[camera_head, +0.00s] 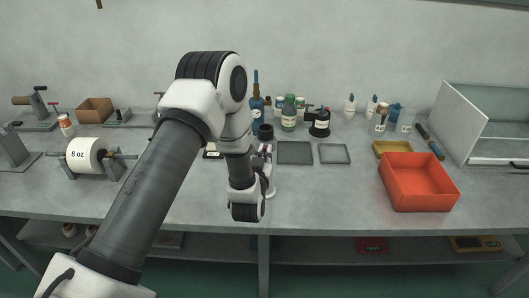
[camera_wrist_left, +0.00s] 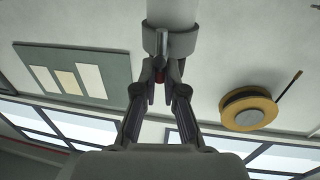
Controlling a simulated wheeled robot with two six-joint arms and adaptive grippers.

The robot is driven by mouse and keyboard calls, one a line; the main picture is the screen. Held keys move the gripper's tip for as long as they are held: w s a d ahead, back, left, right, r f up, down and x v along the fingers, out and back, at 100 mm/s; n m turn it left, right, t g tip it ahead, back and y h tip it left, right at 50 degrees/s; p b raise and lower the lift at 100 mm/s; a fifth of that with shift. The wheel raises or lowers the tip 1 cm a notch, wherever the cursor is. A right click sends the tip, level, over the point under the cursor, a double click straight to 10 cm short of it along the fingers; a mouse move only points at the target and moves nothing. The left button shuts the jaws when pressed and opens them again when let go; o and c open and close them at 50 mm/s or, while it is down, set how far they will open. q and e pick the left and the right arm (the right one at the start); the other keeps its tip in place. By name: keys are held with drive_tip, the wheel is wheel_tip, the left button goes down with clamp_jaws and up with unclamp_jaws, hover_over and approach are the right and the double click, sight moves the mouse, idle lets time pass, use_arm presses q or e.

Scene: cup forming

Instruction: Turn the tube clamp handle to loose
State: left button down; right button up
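The tube clamp (camera_head: 269,178) stands near the front middle of the bench, partly hidden behind my left arm. In the left wrist view a pale tube with a grey collar (camera_wrist_left: 158,42) hangs in at the top. My right gripper is in neither view.
A red bin (camera_head: 418,182) and a yellow tray (camera_head: 392,148) stand to the right. Two flat dark trays (camera_head: 295,153) and several bottles (camera_head: 289,113) stand behind the clamp. An "8 oz" roll (camera_head: 84,155) is on a stand at left. The bench between clamp and red bin is clear.

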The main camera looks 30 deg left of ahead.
use_arm(q)
drive_tip(key=shift+s+a+f+n+y+b, duration=0.3)
drive_tip(key=shift+n+y+b, duration=0.4)
drive_tip(key=shift+n+b, duration=3.35)
drive_tip(key=shift+w+a+f+n+y+b, duration=0.1)
drive_tip(key=shift+f+n+y+b, duration=0.5)
drive_tip(key=shift+n+b, duration=3.5)
drive_tip(key=shift+s+a+f+n+y+b, duration=0.2)
drive_tip(key=shift+n+y+b, duration=1.25)
drive_tip(key=shift+b, duration=4.55)
drive_tip(key=shift+n+h, duration=0.6)
drive_tip(key=shift+h, duration=0.05)
drive_tip(key=c, duration=1.2)
unclamp_jaws()
drive_tip(key=shift+c, duration=0.2)
